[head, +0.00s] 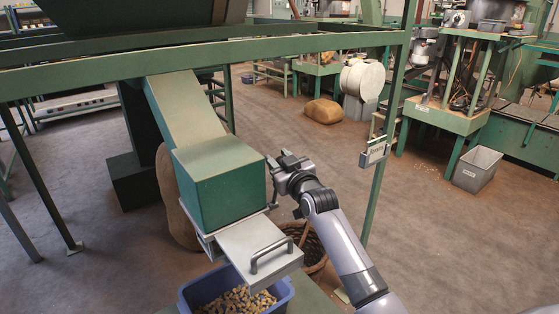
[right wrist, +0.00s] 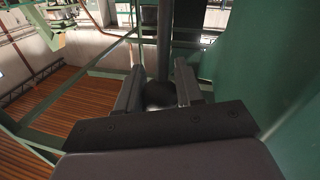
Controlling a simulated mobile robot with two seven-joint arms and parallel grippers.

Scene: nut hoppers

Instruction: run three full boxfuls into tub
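A green metal hopper box (head: 222,180) sits at the foot of a sloping chute (head: 187,105). A flat metal tray with a handle (head: 262,252) juts from its lower front. Below stands the blue tub (head: 192,296), with light brown nuts (head: 240,301) inside; its near part is cut off by the picture edge. A dark lever (head: 274,192) stands at the box's right side. My right gripper (head: 280,162) is at the lever's top. In the right wrist view its fingers (right wrist: 160,88) sit on both sides of a dark round knob (right wrist: 160,96), apparently touching it. My left gripper is not in view.
A wicker basket (head: 312,262) is behind the tray, and a sack (head: 170,190) behind the box.

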